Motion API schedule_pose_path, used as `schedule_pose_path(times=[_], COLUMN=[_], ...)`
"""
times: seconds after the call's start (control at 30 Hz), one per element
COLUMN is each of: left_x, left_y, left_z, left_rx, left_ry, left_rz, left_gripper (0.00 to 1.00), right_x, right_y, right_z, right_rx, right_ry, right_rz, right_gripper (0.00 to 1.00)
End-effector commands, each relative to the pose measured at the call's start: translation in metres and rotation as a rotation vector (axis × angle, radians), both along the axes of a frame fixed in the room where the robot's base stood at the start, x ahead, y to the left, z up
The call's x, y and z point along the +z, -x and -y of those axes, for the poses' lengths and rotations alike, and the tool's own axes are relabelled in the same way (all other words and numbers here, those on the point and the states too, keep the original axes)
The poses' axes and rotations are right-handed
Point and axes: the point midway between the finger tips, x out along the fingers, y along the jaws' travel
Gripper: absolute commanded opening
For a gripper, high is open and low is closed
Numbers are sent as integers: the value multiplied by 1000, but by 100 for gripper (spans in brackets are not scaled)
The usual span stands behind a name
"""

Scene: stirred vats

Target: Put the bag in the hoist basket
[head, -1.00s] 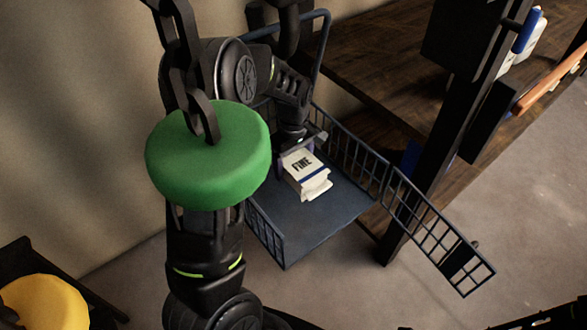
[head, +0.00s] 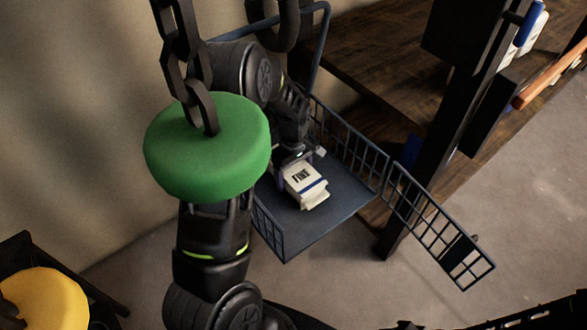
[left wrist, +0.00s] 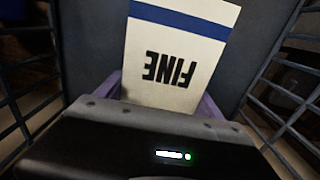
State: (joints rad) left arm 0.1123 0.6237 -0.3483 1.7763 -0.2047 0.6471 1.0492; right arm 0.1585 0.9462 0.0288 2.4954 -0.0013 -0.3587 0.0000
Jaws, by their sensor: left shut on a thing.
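The bag (head: 305,186) is small and white with a blue stripe and the word FINE. It is inside the hoist basket (head: 340,200), low over or on the basket's floor; I cannot tell whether it touches. In the left wrist view the bag (left wrist: 178,55) lies between the fingers (left wrist: 160,92), with basket mesh on both sides. The basket is dark blue with mesh walls, and its gate (head: 440,225) stands swung open to the right. My right gripper is not in view.
A green round weight (head: 208,150) hangs on a chain (head: 180,60) in front of my left arm. A dark post (head: 440,140) and wooden shelves (head: 370,50) stand beside the basket. A yellow round thing (head: 50,300) is at lower left.

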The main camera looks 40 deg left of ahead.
Motion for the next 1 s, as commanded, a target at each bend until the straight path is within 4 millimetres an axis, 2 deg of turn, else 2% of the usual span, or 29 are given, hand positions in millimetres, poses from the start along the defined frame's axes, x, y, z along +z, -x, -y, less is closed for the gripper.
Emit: schedule_pose_path(times=[0.4,0.43,0.7,1.0], left_x=[-4,-4,-4,0], left_y=[-2,0,0,0], left_z=[0,0,0,0], left_rx=[0,0,0,0], left_ry=[-1,0,0,-1], left_rz=[4,1,1,1], left_gripper=[4,79,99,99], right_x=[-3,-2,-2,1], right_y=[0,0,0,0], right_z=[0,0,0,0], right_rx=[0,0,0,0], right_ry=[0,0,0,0], right_rz=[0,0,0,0], right_gripper=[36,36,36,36])
